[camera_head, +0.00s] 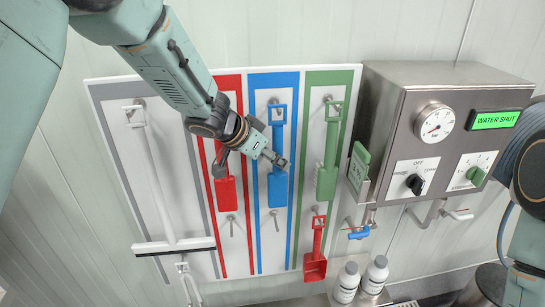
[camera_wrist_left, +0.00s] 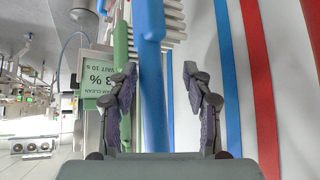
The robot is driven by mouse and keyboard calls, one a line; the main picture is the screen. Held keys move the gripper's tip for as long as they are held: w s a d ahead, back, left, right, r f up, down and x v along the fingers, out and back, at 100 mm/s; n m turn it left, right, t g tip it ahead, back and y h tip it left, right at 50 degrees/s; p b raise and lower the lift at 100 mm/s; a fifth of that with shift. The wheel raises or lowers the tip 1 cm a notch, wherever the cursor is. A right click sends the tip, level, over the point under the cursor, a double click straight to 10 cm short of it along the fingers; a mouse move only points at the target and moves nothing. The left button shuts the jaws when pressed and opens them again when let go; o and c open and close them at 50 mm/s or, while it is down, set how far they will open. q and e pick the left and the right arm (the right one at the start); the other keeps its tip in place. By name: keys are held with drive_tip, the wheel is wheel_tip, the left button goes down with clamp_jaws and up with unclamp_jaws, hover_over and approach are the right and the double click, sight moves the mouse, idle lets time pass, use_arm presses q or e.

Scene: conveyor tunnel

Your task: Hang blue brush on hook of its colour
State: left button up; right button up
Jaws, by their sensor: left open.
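The blue brush (camera_head: 278,188) is upright at the blue-edged strip of the wall board, its square loop at the upper blue-strip hook (camera_head: 272,101). I cannot tell for sure whether the loop sits over the hook. In the left wrist view, which is upside down, the brush's blue shaft (camera_wrist_left: 152,80) runs between the open fingers of my left gripper (camera_wrist_left: 163,90), with pale bristles at the top. In the head view my left gripper (camera_head: 276,158) is at the brush's shaft and partly covers it. My right gripper is out of view.
A green brush (camera_head: 328,150) hangs close to the right. A red tool (camera_head: 226,193) hangs left, partly behind my arm. A red scoop (camera_head: 316,265) hangs lower right, and a squeegee (camera_head: 165,190) far left. A steel control box (camera_head: 440,140) juts out on the right.

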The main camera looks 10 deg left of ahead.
use_arm(q)
drive_tip(key=s+a, duration=0.7)
drive_tip(key=s, duration=0.3)
drive_tip(key=shift+s+a+r, duration=0.25)
drive_tip(key=shift+a+r, duration=0.05)
drive_tip(key=shift+r, duration=0.1)
